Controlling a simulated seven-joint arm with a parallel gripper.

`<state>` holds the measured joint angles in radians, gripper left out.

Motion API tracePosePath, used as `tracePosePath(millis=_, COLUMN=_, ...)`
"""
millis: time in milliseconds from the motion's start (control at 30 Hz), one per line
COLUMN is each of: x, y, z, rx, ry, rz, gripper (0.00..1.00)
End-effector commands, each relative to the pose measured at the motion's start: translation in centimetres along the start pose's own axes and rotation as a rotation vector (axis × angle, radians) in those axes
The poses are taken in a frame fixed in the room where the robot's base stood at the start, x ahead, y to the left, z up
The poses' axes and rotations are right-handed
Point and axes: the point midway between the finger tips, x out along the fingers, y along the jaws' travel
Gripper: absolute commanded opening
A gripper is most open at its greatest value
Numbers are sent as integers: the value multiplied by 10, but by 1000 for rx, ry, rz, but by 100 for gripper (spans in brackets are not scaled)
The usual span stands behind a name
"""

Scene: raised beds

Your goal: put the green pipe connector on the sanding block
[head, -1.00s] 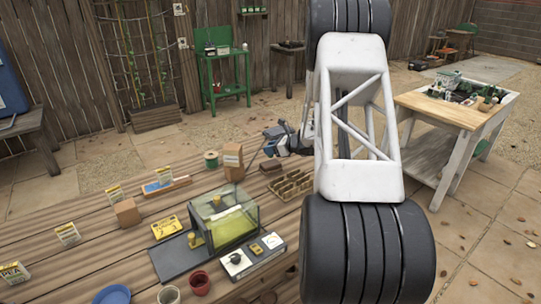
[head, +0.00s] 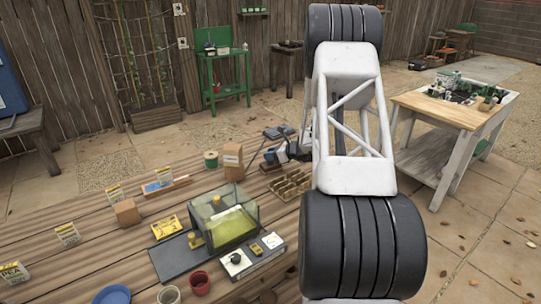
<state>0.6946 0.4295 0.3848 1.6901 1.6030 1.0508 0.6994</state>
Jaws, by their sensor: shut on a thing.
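My gripper (head: 272,154) is small and partly hidden behind my arm in the head view, at the far right part of the wooden bench top. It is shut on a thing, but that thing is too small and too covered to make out. I cannot pick out the green pipe connector. A small brown block (head: 270,166) lies just below my gripper in the picture; I cannot tell whether it is the sanding block, or whether the gripper touches it.
A divided brown tray (head: 290,184) sits right of a cardboard box (head: 232,162) and a green spool (head: 211,159). A clear-sided case (head: 224,217) stands nearer, with a white-topped device (head: 253,256) beside it.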

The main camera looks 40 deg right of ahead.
Motion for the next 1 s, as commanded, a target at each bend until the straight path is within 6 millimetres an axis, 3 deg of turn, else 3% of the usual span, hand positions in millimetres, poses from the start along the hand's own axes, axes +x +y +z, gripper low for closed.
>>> tracePosePath(millis=133, x=1, y=0, z=-2, rx=0, ry=0, rz=0, gripper=12)
tracePosePath(millis=167, x=1, y=0, z=-2, rx=0, ry=0, rz=0, gripper=39)
tracePosePath(millis=300, x=1, y=0, z=-2, rx=0, ry=0, rz=0, gripper=60)
tracePosePath(millis=700, x=0, y=0, z=1, rx=-1, ry=0, rz=0, gripper=60)
tracePosePath(millis=1000, x=-27, y=-1, z=0, rx=0, ry=0, rz=-2, gripper=60)
